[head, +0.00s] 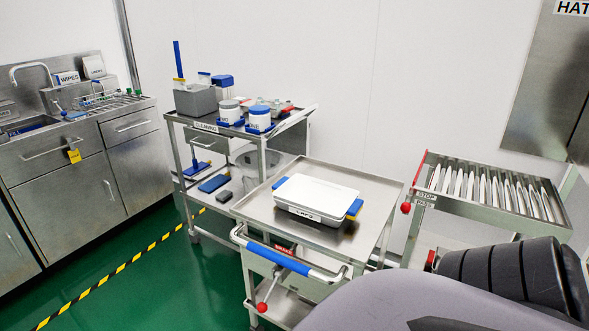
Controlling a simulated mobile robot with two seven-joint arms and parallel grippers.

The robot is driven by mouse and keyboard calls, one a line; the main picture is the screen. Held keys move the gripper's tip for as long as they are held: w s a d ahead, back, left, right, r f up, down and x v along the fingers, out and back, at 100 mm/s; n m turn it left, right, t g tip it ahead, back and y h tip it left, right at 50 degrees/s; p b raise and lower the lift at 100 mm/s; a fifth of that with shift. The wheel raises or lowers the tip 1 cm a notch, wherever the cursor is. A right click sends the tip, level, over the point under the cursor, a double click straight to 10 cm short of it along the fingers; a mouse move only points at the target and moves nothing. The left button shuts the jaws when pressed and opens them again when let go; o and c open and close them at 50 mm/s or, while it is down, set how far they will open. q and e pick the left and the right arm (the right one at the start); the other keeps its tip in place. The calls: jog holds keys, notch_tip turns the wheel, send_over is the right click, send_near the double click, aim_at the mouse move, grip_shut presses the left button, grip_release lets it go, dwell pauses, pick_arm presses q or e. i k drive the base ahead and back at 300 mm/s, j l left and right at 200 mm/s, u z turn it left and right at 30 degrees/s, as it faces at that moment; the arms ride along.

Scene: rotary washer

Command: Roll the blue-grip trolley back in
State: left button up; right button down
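The blue-grip trolley (253,207) stands in the middle of the head view, a steel cart with a tray top. Its push handle carries a blue grip (278,261) on the side towards me. A white lidded box (316,197) with blue side clips and a label lies on its top. A lever with a red knob (262,307) sits below the handle. My grey arm fills the lower right and hides part of the trolley's right side. Neither of my grippers shows.
A cleaning cart (188,121) loaded with bottles and boxes stands behind the trolley, to the left. A roller conveyor (490,192) with a red knob is at the right. Green floor (150,270) with a yellow-black stripe is open at the left, before the sink counter (60,170).

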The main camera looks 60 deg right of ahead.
aim_at(322, 259)
jog(key=k+j+z, duration=0.1)
jog(key=z, duration=1.75)
jog(key=i+j+z, duration=0.15)
jog(key=i+z, duration=0.15)
jog(key=z, duration=0.15)
jog(key=i+j+z, duration=0.25)
jog(key=z, duration=0.15)
